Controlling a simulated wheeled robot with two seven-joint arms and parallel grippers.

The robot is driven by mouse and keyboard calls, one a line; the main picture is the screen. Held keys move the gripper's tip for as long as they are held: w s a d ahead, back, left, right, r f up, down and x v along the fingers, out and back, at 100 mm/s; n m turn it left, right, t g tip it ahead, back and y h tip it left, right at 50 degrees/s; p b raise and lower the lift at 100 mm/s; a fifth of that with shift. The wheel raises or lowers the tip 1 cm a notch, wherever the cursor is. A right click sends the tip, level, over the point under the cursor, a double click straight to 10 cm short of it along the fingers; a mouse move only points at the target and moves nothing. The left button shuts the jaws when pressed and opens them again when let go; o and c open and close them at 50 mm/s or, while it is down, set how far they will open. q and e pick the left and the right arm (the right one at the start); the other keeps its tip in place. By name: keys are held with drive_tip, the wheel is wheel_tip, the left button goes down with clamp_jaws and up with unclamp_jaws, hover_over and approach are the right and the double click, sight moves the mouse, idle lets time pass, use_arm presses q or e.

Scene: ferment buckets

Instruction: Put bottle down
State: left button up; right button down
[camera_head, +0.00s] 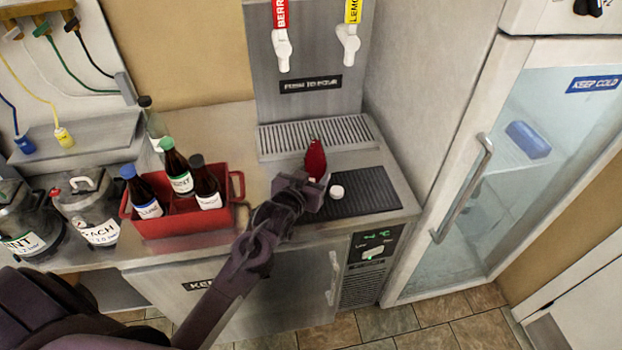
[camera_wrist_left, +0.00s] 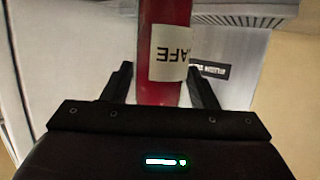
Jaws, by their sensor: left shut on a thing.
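A dark red bottle (camera_head: 315,160) stands out beyond my left gripper (camera_head: 305,186) in the head view, near the drip grille and the dark ribbed mat (camera_head: 365,195). In the left wrist view the red bottle (camera_wrist_left: 166,15) runs between the two fingers of my left gripper (camera_wrist_left: 160,78), and its white label reads "AFE". The left gripper is shut on this bottle. The bottle's lower part is hidden by the gripper in the head view, so I cannot tell whether it touches the counter. My right gripper is not in view.
A small white cap (camera_head: 337,192) lies on the mat. A red caddy (camera_head: 185,221) with several dark bottles stands left. A clear bottle (camera_head: 153,125) is behind it. Two taps hang above the drip grille (camera_head: 315,135). A glass-door fridge (camera_head: 520,170) stands right.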

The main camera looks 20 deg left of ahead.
use_arm(q)
drive_tip(key=shift+w+f, duration=0.1)
drive_tip(key=shift+f, duration=0.75)
drive_tip(key=shift+f, duration=0.1)
drive_tip(key=o, duration=1.1)
drive_tip(key=shift+f, duration=0.1)
drive_tip(key=shift+s, duration=0.2)
drive_tip(key=b+v, duration=0.2)
drive_tip(key=v, duration=1)
drive_tip(key=shift+w, duration=0.1)
